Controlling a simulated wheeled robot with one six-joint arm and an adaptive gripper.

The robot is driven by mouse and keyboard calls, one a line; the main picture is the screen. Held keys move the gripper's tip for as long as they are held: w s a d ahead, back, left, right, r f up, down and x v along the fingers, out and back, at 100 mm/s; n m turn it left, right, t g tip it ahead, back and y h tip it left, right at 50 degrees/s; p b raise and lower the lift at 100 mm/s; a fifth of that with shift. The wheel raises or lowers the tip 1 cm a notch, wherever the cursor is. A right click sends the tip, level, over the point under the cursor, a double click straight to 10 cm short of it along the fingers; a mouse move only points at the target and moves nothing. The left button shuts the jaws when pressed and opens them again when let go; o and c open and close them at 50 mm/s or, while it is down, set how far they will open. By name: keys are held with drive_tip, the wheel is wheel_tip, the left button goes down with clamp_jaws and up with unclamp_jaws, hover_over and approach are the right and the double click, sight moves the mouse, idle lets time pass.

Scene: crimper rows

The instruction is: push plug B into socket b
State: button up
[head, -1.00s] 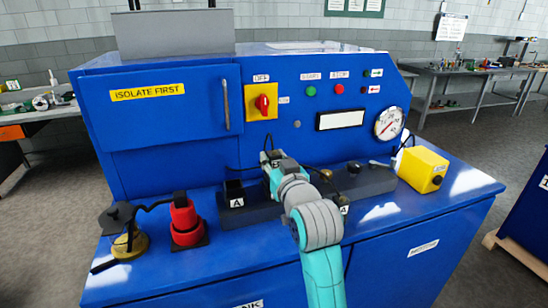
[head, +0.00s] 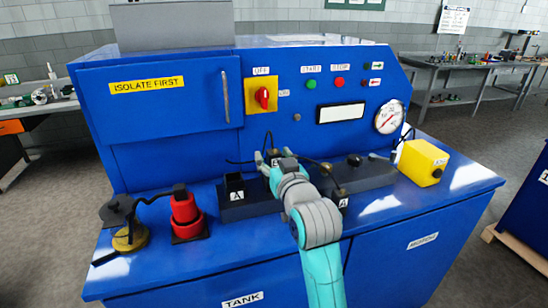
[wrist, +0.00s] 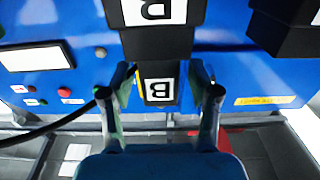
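Plug B (wrist: 160,85), a dark block with a white B label, stands between my gripper's fingers in the wrist view, which is upside down. Socket b (wrist: 155,14), a larger black block with a B label, is directly in line with the plug, and no gap shows between them. How deep the plug sits cannot be told. My gripper (wrist: 160,80) has its fingers spread on either side of the plug, with gaps showing. In the head view my gripper (head: 273,158) is over the dark rail (head: 265,208), and my arm hides most of socket b.
Another black socket (head: 236,183) labelled A stands left of my gripper. A black cable (wrist: 60,126) runs beside one finger. A second A label (head: 342,203) shows right of my arm. A red cylinder (head: 185,210) and yellow box (head: 423,163) stand on the blue bench.

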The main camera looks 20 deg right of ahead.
drive_tip(key=shift+s, duration=0.15)
drive_tip(key=s, duration=1.1)
drive_tip(key=shift+s, duration=0.35)
